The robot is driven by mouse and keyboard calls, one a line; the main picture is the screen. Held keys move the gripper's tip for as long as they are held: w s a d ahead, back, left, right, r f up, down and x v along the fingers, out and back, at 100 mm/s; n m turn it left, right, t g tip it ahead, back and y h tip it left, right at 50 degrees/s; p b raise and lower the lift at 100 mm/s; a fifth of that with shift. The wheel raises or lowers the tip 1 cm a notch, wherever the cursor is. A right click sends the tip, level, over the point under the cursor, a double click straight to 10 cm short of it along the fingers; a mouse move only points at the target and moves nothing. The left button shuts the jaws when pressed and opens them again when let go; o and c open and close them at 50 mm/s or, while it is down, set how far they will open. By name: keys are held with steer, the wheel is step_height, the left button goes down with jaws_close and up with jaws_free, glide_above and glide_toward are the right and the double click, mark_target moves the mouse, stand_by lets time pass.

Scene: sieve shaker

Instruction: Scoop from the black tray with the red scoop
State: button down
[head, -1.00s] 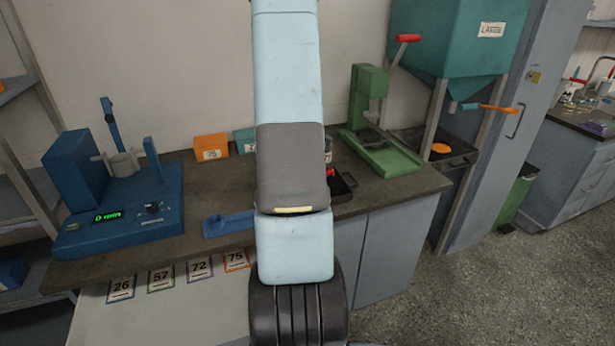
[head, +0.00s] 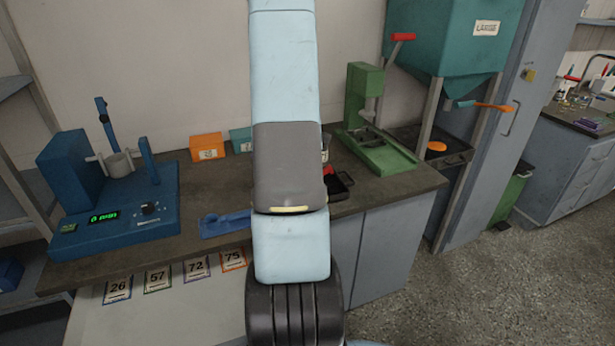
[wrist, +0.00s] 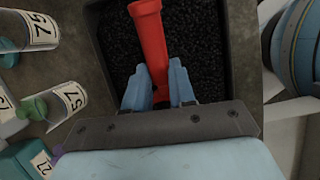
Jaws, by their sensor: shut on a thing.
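In the wrist view, the black tray (wrist: 229,48) lies below my gripper and holds dark granules. My gripper (wrist: 158,88) has its blue fingers closed on either side of the red scoop (wrist: 152,42). The scoop's red shaft runs from between the fingers toward the top of the picture, over the granules. I cannot tell whether its bowl touches or holds granules. In the head view, the tray (head: 343,188) shows at the right of my arm with a bit of red scoop (head: 328,171); my arm hides the rest and my gripper.
Labelled jars, one marked 75 (wrist: 37,30) and one 57 (wrist: 70,101), stand left of the tray in the wrist view. A green press (head: 372,130) stands behind right of the tray. A blue machine (head: 118,195) and blue holder (head: 225,223) are to the left.

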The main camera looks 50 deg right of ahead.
steer(key=shift+s+d+r+h, duration=0.2)
steer(key=shift+r+h, duration=0.1)
steer(key=shift+r, duration=0.1)
steer(key=shift+s+d+y, duration=0.15)
steer(key=shift+d+y, duration=0.05)
steer(key=shift+y, duration=0.3)
steer(key=shift+s+d+r+t+y, duration=0.15)
steer(key=shift+d+t+y, duration=0.1)
steer(key=shift+t+y, duration=0.4)
steer(key=shift+s+d+t+y, duration=0.2)
steer(key=shift+t+y, duration=0.15)
steer(key=shift+y, duration=0.2)
steer(key=shift+w, duration=0.1)
